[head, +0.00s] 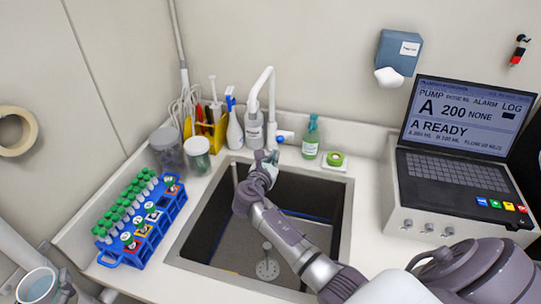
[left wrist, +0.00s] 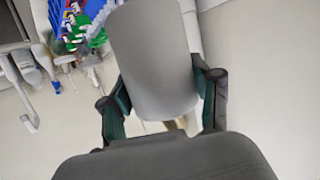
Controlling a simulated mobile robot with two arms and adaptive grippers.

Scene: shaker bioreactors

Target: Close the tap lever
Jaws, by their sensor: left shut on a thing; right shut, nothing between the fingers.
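The white tap (head: 262,92) stands behind the sink, its curved spout rising above the base. Its lever (head: 285,137), with a blue part, sticks out to the right of the tap body. My right gripper (head: 266,155) is shut and empty at the sink's back edge, just below and in front of the tap. I cannot tell whether it touches the tap. My left gripper (head: 65,287) is at the lower left, shut on a pale cylindrical container (head: 36,287). The container (left wrist: 155,60) fills the space between the fingers in the left wrist view. Any water flow is not discernible.
The dark sink (head: 215,225) lies under my right arm. A blue rack (head: 150,243) of green-capped tubes stands left of it. Jars (head: 197,155), a yellow holder (head: 208,130) and a green bottle (head: 311,138) line the back. A pump console (head: 455,150) stands at the right.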

